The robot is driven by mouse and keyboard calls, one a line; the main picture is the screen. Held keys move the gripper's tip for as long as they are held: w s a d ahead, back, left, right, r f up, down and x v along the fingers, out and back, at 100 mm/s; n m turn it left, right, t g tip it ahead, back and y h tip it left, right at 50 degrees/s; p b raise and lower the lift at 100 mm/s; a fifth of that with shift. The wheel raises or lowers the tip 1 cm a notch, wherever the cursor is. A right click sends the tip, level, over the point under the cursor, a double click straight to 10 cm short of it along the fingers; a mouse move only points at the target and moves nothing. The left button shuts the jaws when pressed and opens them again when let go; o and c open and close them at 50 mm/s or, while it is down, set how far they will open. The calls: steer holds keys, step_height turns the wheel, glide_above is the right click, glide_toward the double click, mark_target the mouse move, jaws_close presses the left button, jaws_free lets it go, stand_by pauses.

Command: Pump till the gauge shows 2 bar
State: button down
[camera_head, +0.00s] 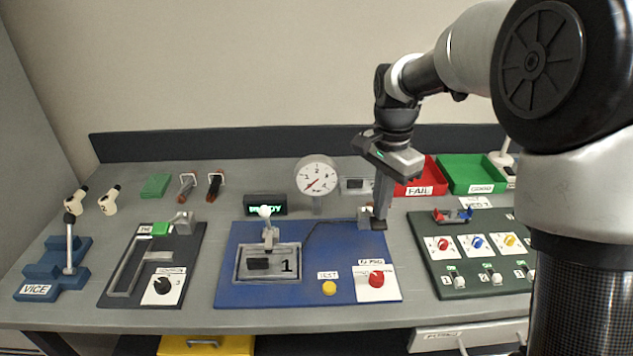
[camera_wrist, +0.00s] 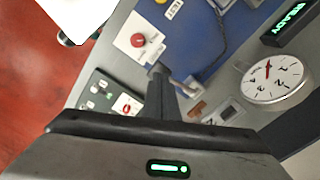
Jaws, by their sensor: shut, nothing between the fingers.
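The round white gauge (camera_head: 317,174) stands on a short post behind the blue panel. Its red needle points to the lower left, near the low end of the scale and below the 2. The gauge (camera_wrist: 277,79) shows turned around in the wrist view, at the right. My gripper (camera_head: 379,221) points down, shut and empty, at the blue panel's back right corner. It is beside a small pale block (camera_head: 364,214); I cannot tell whether they touch. In the wrist view the closed fingers (camera_wrist: 160,76) extend upward from the lower middle. I cannot clearly identify the pump or its handle.
The blue panel (camera_head: 225,289) carries a lever, a yellow button (camera_head: 329,288) and a red knob (camera_head: 376,279). A lit READY display (camera_head: 265,205) stands behind it. A green switch panel (camera_head: 440,270) is at right; red (camera_head: 433,168) and green (camera_head: 468,170) bins are behind.

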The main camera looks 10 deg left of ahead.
mark_target(379, 224)
steer(key=shift+s+d+f+b, duration=0.1)
steer(key=shift+s+f+b, duration=0.1)
steer(key=shift+f+b, duration=1.15)
steer(key=shift+s+f+b, duration=0.15)
steer(key=shift+f+b, duration=0.55)
steer(key=shift+f, duration=1.25)
steer(key=shift+r, duration=0.1)
steer(key=r+p, duration=0.6)
steer(key=w+r+p, duration=0.1)
steer(key=r+p, duration=0.2)
steer(key=r, duration=0.1)
steer(key=shift+r, duration=0.1)
steer(key=shift+s+f+b, duration=0.15)
steer(key=shift+f+b, duration=0.95)
steer(key=shift+f, duration=0.6)
steer(key=shift+s+f+b, duration=0.2)
steer(key=shift+f+b, duration=0.9)
steer(key=shift+f, duration=0.55)
steer(key=shift+s+f+b, duration=0.15)
steer(key=shift+f+b, duration=0.95)
steer(key=shift+f, duration=0.6)
steer(key=r+p, duration=0.2)
steer(key=r, duration=0.1)
steer(key=r+p, duration=0.3)
steer(key=w+r+p, duration=0.1)
steer(key=r+p, duration=0.2)
steer(key=r, duration=0.1)
